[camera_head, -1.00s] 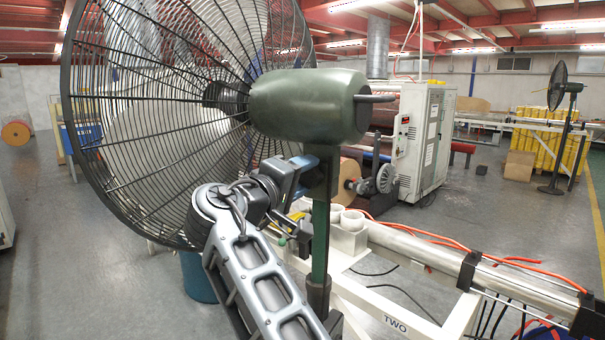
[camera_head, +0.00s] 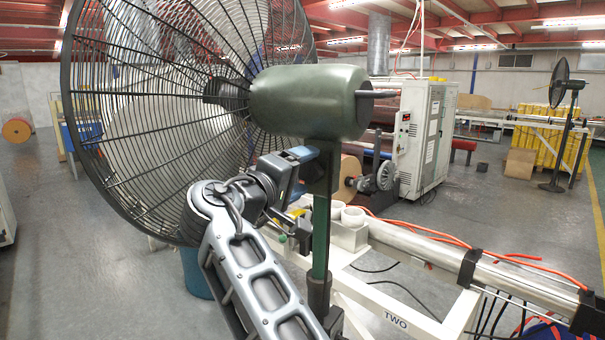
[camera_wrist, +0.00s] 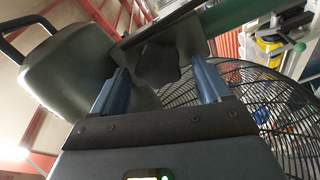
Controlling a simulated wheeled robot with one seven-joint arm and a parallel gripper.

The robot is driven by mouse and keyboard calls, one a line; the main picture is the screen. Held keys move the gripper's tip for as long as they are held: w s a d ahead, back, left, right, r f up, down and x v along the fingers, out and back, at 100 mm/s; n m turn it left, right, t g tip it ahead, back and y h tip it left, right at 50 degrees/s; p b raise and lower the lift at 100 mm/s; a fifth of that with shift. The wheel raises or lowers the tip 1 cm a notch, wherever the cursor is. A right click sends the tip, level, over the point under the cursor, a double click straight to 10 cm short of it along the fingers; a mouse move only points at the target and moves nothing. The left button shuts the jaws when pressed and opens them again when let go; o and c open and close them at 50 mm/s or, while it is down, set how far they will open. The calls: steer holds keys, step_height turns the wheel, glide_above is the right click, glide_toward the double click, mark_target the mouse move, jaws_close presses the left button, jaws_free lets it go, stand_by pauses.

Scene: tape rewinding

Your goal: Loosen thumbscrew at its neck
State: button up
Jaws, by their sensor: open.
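A large pedestal fan with a dark green motor housing (camera_head: 312,101) and a black wire cage (camera_head: 150,120) stands close in front of me. Its neck meets the green pole (camera_head: 320,240) just below the housing. My gripper (camera_head: 312,155) is at that neck, its blue fingers seen from the side. In the wrist view, my gripper (camera_wrist: 160,72) is open, with a blue finger on each side of a dark knob-like part, likely the thumbscrew (camera_wrist: 160,64). The fingers appear apart from it, though contact is hard to judge.
The fan cage lies close to the left of my arm. A white frame with a metal roller (camera_head: 420,250) and orange hoses runs to the right of the pole. White cups (camera_head: 352,215) stand on it behind the pole.

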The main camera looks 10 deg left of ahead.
steer(key=b+v, duration=0.1)
steer(key=v, duration=0.6)
steer(key=shift+b, duration=0.3)
steer(key=shift+f, duration=0.1)
